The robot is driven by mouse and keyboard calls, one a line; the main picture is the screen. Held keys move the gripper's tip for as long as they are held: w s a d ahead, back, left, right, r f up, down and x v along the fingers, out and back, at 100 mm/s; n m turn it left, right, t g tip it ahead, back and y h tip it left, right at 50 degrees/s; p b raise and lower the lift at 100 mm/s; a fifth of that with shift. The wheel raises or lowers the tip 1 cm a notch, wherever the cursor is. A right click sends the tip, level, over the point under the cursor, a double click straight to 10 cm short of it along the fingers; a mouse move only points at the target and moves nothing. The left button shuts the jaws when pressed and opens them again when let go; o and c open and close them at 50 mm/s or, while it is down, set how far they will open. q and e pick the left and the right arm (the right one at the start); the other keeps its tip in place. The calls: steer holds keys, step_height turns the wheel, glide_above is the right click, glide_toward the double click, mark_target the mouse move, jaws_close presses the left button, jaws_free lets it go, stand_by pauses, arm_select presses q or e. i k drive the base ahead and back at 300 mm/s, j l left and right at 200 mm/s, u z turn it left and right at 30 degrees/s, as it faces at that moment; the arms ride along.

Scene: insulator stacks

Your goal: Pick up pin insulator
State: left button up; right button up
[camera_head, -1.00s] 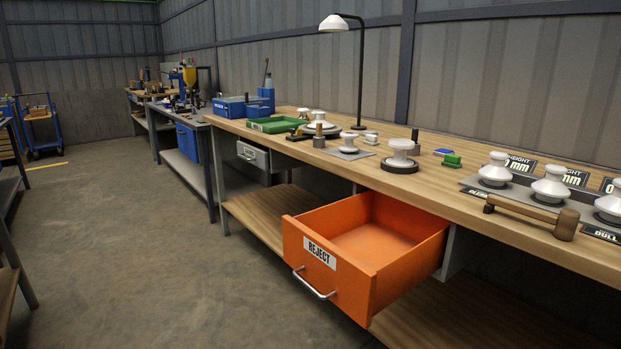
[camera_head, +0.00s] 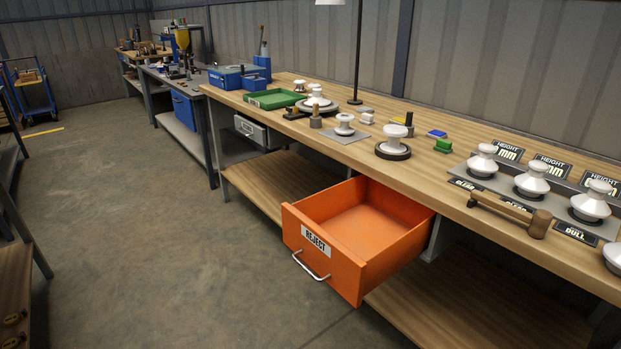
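Several white insulators stand on the long wooden bench. One white insulator (camera_head: 394,142) stands on a dark round base near the bench's front edge, above the open drawer. A smaller white insulator (camera_head: 344,124) stands on a grey plate (camera_head: 350,137). Another white insulator (camera_head: 317,97) stands on a round disc further back. At the right, white insulators (camera_head: 482,160), (camera_head: 533,180) and (camera_head: 591,201) stand in a row beside height labels, and one more is cut by the right edge. I cannot tell which one is the pin insulator. Neither gripper is in view.
An open orange drawer (camera_head: 333,263) marked REJECT juts out below the bench (camera_head: 440,180). A wooden mallet (camera_head: 510,213) lies near the front edge. A green tray (camera_head: 273,99), blue boxes and a lamp post (camera_head: 357,55) stand further back. The floor (camera_head: 150,240) at left is clear.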

mark_target(591, 207)
steer(key=z, duration=1.5)
steer(key=i+j+u, duration=0.1)
steer(key=j, duration=0.2)
steer(key=i, duration=0.05)
